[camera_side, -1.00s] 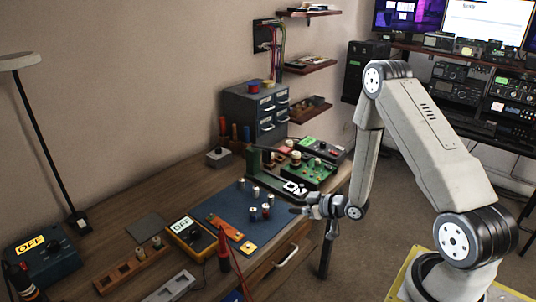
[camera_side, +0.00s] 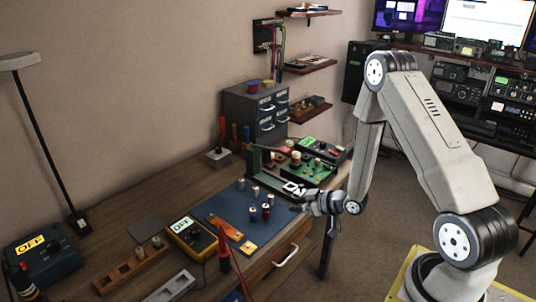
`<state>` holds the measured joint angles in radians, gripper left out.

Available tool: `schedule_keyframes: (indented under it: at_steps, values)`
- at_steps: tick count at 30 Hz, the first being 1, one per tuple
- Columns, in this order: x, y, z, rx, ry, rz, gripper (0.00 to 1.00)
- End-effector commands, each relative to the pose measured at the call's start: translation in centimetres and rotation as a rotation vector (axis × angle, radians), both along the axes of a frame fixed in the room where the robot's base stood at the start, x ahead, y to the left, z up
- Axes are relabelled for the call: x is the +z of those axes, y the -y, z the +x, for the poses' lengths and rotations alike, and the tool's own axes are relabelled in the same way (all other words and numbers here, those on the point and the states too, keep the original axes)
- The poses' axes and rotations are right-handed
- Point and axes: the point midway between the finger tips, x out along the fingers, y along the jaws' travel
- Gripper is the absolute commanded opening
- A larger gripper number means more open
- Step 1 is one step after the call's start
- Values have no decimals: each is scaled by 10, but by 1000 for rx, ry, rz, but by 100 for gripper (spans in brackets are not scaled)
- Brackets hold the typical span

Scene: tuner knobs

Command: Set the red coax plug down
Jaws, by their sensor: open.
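Several small metal plugs (camera_side: 254,214) stand upright on the blue mat (camera_side: 227,206). Some have dark bands or tops, and they are too small for me to tell which one is the red coax plug. My gripper (camera_side: 297,208) is at the right edge of the mat, a little to the right of the nearest plugs. It is open and I see nothing between its fingers, though they are small and dark here.
A green circuit board (camera_side: 316,176) stands behind my gripper. An orange strip (camera_side: 224,226) lies on the mat's front part. The drawer cabinet (camera_side: 256,112) stands behind.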

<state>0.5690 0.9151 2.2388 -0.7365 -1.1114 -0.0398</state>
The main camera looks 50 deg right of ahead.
Motion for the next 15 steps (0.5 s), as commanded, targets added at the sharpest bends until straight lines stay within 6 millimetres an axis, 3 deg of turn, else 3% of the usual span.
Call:
schedule_keyframes:
  at_steps: [8,15]
  values:
    - [29,-15,6,-44,-192,-98,43]
    - [59,-38,-9,-110,-385,-144,43]
